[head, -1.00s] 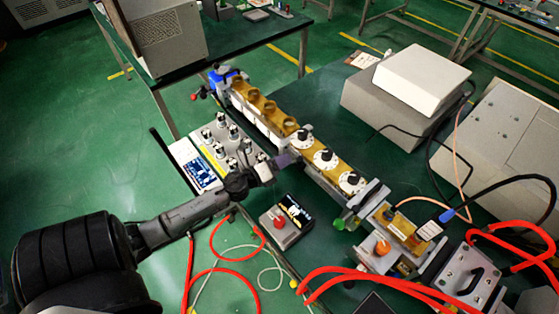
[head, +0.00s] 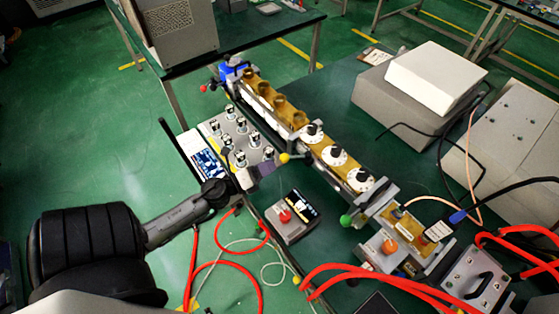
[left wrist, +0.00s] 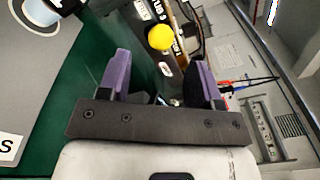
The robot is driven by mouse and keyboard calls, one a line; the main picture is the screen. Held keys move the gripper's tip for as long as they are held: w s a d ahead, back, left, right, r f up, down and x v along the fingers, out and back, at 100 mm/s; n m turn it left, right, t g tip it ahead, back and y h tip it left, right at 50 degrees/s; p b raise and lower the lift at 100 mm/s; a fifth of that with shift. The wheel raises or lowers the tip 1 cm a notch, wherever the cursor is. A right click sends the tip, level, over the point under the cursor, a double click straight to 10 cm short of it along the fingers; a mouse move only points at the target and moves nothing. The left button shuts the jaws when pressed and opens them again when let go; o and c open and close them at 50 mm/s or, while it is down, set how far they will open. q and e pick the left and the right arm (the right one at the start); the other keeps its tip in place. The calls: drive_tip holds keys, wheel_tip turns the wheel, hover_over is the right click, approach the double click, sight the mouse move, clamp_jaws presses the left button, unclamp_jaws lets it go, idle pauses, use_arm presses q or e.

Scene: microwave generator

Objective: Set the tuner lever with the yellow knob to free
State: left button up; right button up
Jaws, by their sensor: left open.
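The yellow knob (head: 284,157) sits at the near side of the brass waveguide row (head: 318,150) in the head view. It also shows in the left wrist view (left wrist: 159,37), just beyond and between the fingertips as seen there. My left gripper (head: 268,168) is just left of the knob in the head view. In the left wrist view its purple fingers (left wrist: 162,65) are spread, with no object held between them. The fingers look apart from the knob. The lever under the knob and its setting marks are too small to read. My right gripper is not in view.
A grey box with a red knob (head: 290,217) stands below the gripper. A panel with several metal knobs (head: 240,135) is close on its left. Red cables (head: 370,275) cross the front.

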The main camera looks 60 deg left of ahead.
use_arm(q)
drive_tip(key=shift+s+d, duration=0.1)
drive_tip(key=shift+s, duration=2.4)
